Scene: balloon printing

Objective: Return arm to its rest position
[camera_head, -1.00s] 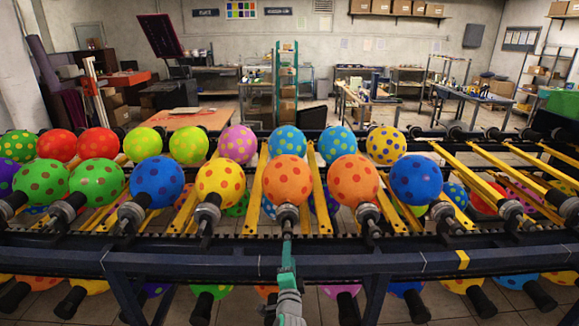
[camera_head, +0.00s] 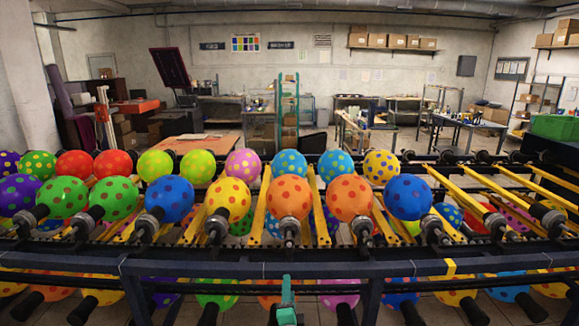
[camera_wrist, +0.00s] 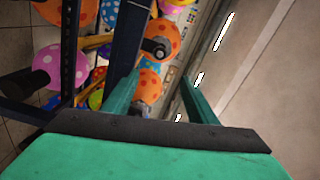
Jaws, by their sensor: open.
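My gripper (camera_head: 286,286) shows at the bottom centre of the head view, below the front rail of the balloon rack. In the wrist view my gripper (camera_wrist: 161,84) has two green fingers spread apart, with nothing held between them. An orange dotted balloon (camera_wrist: 163,38) and another orange balloon (camera_wrist: 148,84) show beyond the fingers in the wrist view. In the head view, an orange balloon with dots (camera_head: 290,197) sits on its holder above my gripper. Most of my arm is out of view.
A dark front rail (camera_head: 330,266) runs across, close above my gripper. Rows of dotted balloons, such as a blue one (camera_head: 409,197) and a yellow one (camera_head: 228,198), fill the rack. More balloons hang below the rail. Workbenches (camera_head: 470,122) stand far behind.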

